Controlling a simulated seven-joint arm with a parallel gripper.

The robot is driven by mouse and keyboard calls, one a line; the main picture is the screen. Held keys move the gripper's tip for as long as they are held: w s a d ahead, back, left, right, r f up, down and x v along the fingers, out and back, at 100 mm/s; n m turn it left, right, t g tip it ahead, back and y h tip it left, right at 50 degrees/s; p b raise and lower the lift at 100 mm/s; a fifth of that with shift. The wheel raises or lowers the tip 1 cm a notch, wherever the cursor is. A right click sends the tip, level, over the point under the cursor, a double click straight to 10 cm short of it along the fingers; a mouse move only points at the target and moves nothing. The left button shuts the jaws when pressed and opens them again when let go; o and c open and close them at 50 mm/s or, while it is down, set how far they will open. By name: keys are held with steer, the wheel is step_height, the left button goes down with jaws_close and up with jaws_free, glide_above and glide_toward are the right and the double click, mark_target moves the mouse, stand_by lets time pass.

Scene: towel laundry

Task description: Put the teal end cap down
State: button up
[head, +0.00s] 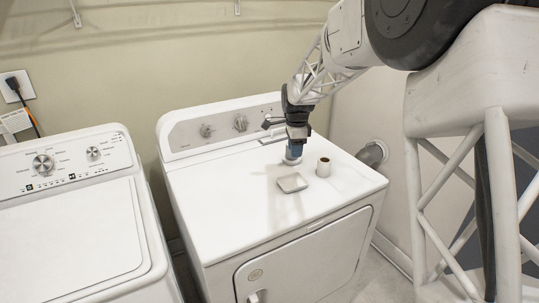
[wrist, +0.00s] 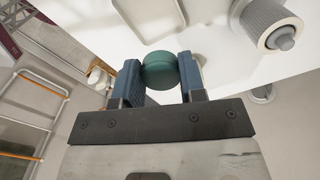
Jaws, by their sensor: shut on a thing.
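The teal end cap (wrist: 160,70) is a round, green-blue piece between the two blue fingers of my gripper (wrist: 160,80). The fingers press on it from both sides. In the head view my gripper (head: 293,154) points down over the dryer top (head: 225,190), just behind a small square dish (head: 292,183). The cap is mostly hidden by the fingers there. It is low over the white surface; I cannot tell whether it touches it.
The dryer's control panel (head: 220,127) is behind. A washer (head: 70,220) stands to the left. The dryer top's left and front are clear.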

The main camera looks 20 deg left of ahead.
steer(key=a+f, duration=0.2)
steer(key=a, duration=0.1)
steer(key=a+f, duration=0.2)
steer(key=a, duration=0.2)
steer(key=a+f, duration=0.3)
steer(key=shift+a, duration=0.15)
steer(key=shift+w, duration=0.15)
glide_above(258, 157)
steer(key=shift+d+f, duration=0.2)
steer(key=shift+f, duration=0.55)
stand_by(0.4)
steer(key=shift+w+a, duration=0.1)
steer(key=shift+w+f, duration=0.1)
steer(key=shift+f, duration=1.65)
steer(key=shift+f, duration=0.15)
